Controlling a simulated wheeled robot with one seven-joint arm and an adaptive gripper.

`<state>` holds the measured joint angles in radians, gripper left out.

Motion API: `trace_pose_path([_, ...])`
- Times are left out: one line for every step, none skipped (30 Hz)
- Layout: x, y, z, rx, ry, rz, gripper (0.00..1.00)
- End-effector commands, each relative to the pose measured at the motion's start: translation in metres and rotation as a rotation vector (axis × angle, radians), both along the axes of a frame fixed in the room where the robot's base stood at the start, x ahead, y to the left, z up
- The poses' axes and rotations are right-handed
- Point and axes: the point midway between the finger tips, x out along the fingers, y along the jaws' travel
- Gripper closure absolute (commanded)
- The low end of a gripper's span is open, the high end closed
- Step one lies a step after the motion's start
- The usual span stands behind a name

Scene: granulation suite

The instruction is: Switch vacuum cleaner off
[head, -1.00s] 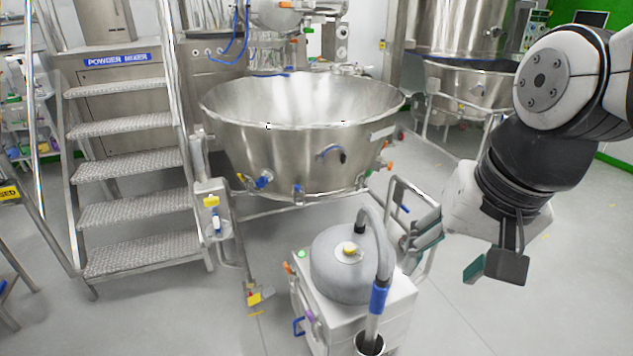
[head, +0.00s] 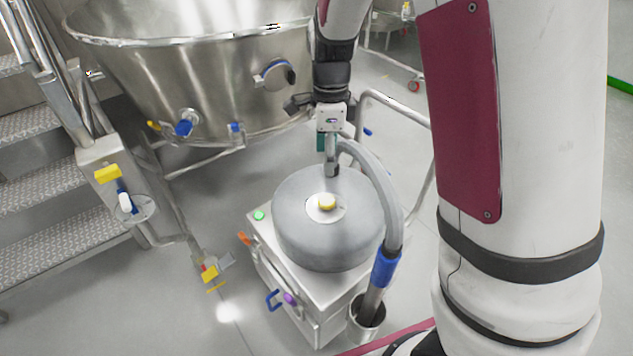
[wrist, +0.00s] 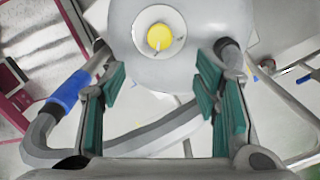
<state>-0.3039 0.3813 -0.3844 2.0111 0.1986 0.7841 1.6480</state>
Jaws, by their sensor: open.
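The vacuum cleaner is a steel box (head: 300,305) with a round grey lid (head: 300,235) and a grey hose (head: 385,195) with a blue cuff. A yellow knob (head: 327,201) sits on a pale disc at the lid's centre; it also shows in the wrist view (wrist: 160,37). A green button (head: 259,215) is on the box's top left corner, with an orange part (head: 244,238) near it. My gripper (head: 328,165) is above the lid's far edge, behind the knob. In the wrist view its green-padded fingers (wrist: 160,95) are wide apart and empty, with the knob beyond their tips.
A large steel bowl (head: 200,85) stands behind the vacuum, close to my wrist. The hose arches just right of my gripper. A trolley rail (head: 400,108) is behind right, and metal steps (head: 40,200) are at left. Floor between steps and vacuum is mostly clear.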

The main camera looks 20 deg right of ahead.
Motion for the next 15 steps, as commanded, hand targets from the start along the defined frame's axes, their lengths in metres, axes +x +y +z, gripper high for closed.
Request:
trace_pose_path([0.0, 0.0, -0.004, -0.001, 0.001, -0.003, 0.44])
trace_pose_path([0.0, 0.0, -0.006, -0.001, 0.001, -0.004, 0.44])
trace_pose_path([0.0, 0.0, -0.011, 0.0, 0.002, -0.003, 0.44])
trace_pose_path([0.0, 0.0, -0.015, 0.0, 0.003, -0.003, 0.44])
trace_pose_path([-0.001, 0.0, -0.02, 0.0, 0.003, -0.003, 0.44])
trace_pose_path([-0.001, 0.0, -0.027, -0.001, 0.004, -0.003, 0.44])
trace_pose_path([-0.001, -0.001, -0.033, -0.001, 0.005, -0.002, 0.44])
trace_pose_path([-0.001, -0.001, -0.039, -0.001, 0.004, -0.002, 0.44])
trace_pose_path([-0.001, -0.001, -0.047, -0.001, 0.004, -0.001, 0.44])
trace_pose_path([-0.001, -0.001, -0.053, 0.0, 0.004, -0.002, 0.44])
trace_pose_path([-0.001, -0.001, -0.059, 0.0, 0.004, -0.002, 0.44])
trace_pose_path([-0.001, 0.0, -0.067, 0.0, 0.005, -0.002, 0.44])
trace_pose_path([-0.001, 0.0, -0.073, 0.0, 0.004, -0.002, 0.44])
trace_pose_path([-0.001, -0.001, -0.079, 0.0, 0.004, -0.002, 0.44])
trace_pose_path([-0.001, -0.001, -0.087, -0.001, 0.004, -0.001, 0.44])
